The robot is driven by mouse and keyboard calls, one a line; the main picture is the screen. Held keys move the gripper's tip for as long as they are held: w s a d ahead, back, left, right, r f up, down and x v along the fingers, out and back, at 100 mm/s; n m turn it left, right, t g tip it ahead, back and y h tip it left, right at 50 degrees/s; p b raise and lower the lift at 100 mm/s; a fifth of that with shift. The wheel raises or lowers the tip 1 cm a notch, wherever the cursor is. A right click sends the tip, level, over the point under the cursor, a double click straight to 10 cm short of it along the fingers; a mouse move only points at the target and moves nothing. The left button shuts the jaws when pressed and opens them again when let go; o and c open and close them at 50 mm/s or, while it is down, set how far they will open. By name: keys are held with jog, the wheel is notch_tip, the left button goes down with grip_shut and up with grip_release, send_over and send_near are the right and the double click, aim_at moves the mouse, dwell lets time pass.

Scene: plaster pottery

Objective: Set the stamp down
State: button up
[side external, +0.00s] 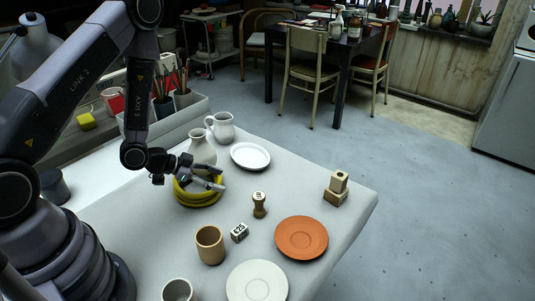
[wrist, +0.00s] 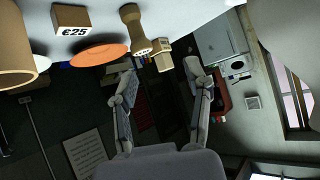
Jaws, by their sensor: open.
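The stamp (side external: 259,204) is a small wooden piece with a narrowed waist and a dark-marked face on top. It stands upright by itself on the pale table (side external: 150,240). It also shows in the wrist view (wrist: 131,28), where the scene appears upside down. My gripper (side external: 221,179) is open and empty, with its fingers level and pointing toward the stamp's side. The fingertips are apart from the stamp, to its left in the side view. In the wrist view my gripper (wrist: 163,72) has nothing between its fingers.
A yellow coiled ring (side external: 198,197) lies below my gripper, with a white vase (side external: 202,148) behind. White plates (side external: 250,156) lie behind and in front (side external: 257,282).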

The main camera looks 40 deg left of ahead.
jog(key=s+a+r+n+g+y, duration=0.1)
jog(key=a+r+n+y, duration=0.15)
jog(key=r, duration=0.85)
jog(key=s+a+r+n+g+y, duration=0.15)
jog(key=a+r+y, duration=0.25)
jog(key=r, duration=0.7)
jog(key=s+d+r+n, duration=0.1)
jog(key=s+r, duration=0.2)
jog(key=s, duration=0.3)
jog(key=s+d+r+n, duration=0.1)
jog(key=s+r+n, duration=0.1)
jog(key=s, duration=0.4)
jog(key=s+d+r+n+g, duration=0.1)
jog(key=s+r, duration=0.3)
jog(key=s, duration=0.2)
jog(key=shift+s, duration=0.15)
